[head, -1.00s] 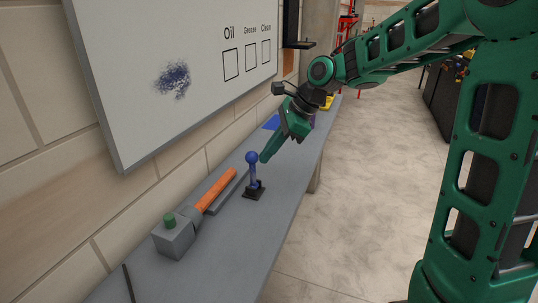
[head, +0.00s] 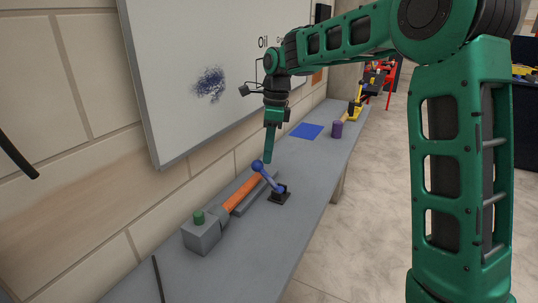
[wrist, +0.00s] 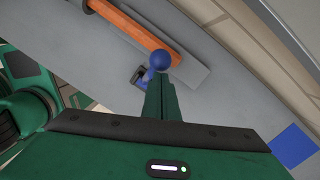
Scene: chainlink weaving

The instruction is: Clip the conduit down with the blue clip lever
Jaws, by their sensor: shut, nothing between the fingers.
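The blue clip lever (head: 269,174) has a ball on top and stands on a small black base (head: 279,194) on the bench. It leans left toward the orange conduit (head: 241,193), its ball close over the conduit's far end. The conduit lies in a grey channel and runs into a grey box (head: 202,234) with a green button. My gripper (head: 272,160) is shut and empty, pointing down just behind the ball. In the wrist view the fingertips (wrist: 160,76) are right at the blue ball (wrist: 159,60); whether they touch it I cannot tell.
The grey bench (head: 262,255) runs along a tiled wall under a whiteboard (head: 190,100). Farther back on it are a blue square (head: 307,131), a purple cylinder (head: 337,129) and a yellow object (head: 354,112). Bench space right of the lever is clear.

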